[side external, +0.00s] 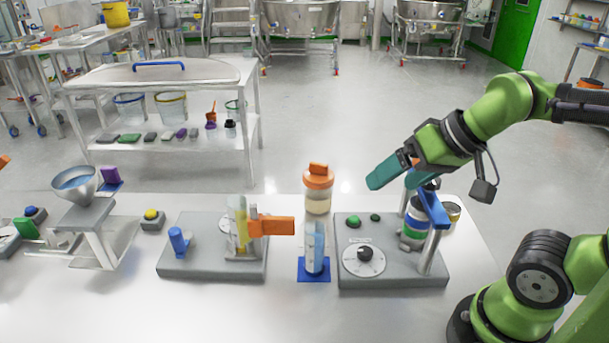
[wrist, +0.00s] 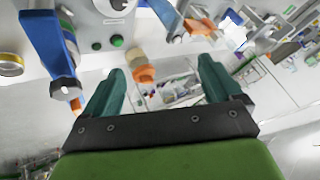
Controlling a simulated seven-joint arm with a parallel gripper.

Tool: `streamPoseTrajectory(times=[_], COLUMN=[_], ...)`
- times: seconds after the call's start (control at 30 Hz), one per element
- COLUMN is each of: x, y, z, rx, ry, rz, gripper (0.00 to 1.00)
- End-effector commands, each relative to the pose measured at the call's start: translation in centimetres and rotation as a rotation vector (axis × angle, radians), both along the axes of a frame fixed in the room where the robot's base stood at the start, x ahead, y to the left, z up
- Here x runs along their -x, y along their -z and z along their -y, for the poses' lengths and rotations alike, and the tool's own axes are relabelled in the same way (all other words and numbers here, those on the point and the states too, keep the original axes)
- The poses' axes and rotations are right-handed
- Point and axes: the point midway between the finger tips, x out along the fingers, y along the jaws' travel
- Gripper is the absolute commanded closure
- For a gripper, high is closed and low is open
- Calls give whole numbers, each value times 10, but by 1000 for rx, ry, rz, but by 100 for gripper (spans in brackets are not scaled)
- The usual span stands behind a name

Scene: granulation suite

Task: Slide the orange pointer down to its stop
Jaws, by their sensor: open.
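An orange pointer-like block (side external: 270,226) sticks out to the right from a clear upright tube with yellow inside (side external: 240,222), on a grey base (side external: 185,262) left of centre. An orange piece that looks like the same block shows at the top of the wrist view (wrist: 200,27). My gripper (side external: 395,178) has teal fingers and is open and empty. It is in the air at the right, above the grey unit with the dial, well apart from the orange block. Both fingers also show in the wrist view (wrist: 160,85), with nothing between them.
A clear jar with an orange cap (side external: 318,180) stands between the orange block and my gripper. The dial unit (side external: 390,275) carries a tall blue bracket (side external: 432,212), close below my gripper. A blue peg (side external: 178,240) stands left of the tube. The front of the table is clear.

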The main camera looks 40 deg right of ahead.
Motion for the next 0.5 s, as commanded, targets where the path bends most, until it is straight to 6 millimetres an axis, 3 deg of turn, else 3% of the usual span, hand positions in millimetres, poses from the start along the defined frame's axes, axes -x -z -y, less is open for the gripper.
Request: streamPoseTrajectory(times=[0.03, 0.13, 0.3, 0.5], x=[0, -6, -47, -105], y=[3, 10, 2, -5], z=[-3, -10, -30, -61], rx=[0, 0, -26, -149], ry=[-11, -41, -38, 320], rz=[-11, -58, -186, -439], gripper=[17, 32, 57, 57])
